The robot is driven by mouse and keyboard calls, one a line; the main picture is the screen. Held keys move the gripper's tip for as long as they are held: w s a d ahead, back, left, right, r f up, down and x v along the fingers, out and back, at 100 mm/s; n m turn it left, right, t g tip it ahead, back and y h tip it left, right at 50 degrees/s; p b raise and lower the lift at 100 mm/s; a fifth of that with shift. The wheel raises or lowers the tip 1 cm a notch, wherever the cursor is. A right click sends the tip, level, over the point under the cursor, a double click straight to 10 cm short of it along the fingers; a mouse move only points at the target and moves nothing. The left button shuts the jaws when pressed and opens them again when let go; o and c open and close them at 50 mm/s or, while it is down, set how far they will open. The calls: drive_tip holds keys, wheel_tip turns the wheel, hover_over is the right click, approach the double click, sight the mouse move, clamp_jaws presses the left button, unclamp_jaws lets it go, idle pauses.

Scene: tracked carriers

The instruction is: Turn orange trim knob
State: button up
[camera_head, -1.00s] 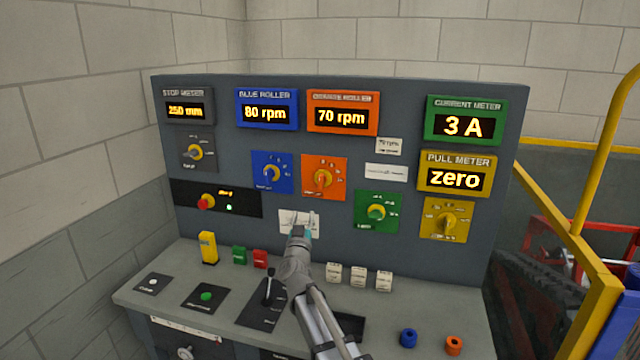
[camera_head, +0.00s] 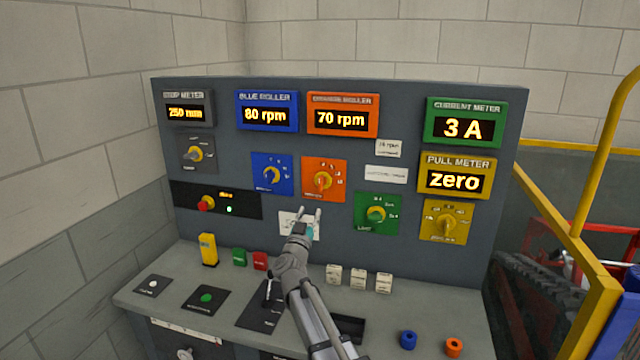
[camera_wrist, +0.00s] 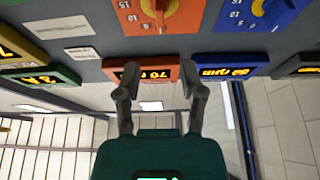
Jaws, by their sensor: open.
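The orange trim knob (camera_head: 323,180) is a yellow knob on an orange dial plate (camera_head: 311,194), in the middle of the upright grey panel. In the wrist view the orange plate (camera_wrist: 183,17) and its knob (camera_wrist: 159,8) are cut off at the top edge. My gripper (camera_head: 308,212) is open and empty, just below the orange plate and apart from the knob. The orange roller display (camera_head: 343,119) above reads 70 rpm. In the wrist view my gripper (camera_wrist: 159,82) has its two fingers spread wide.
A blue dial (camera_head: 272,176) sits close to the left, and a green dial (camera_head: 377,213) lies lower right. A white label plate (camera_head: 288,226) is behind my gripper. Buttons, white blocks (camera_head: 358,278) and a lever stand on the desk. A yellow rail (camera_head: 598,165) is at right.

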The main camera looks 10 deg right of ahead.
sight(319, 185)
drive_tip(key=p+x, duration=0.4)
drive_tip(key=x, duration=0.8)
drive_tip(key=shift+w+r+p, duration=0.15)
drive_tip(key=shift+w+p, duration=0.15)
clamp_jaws()
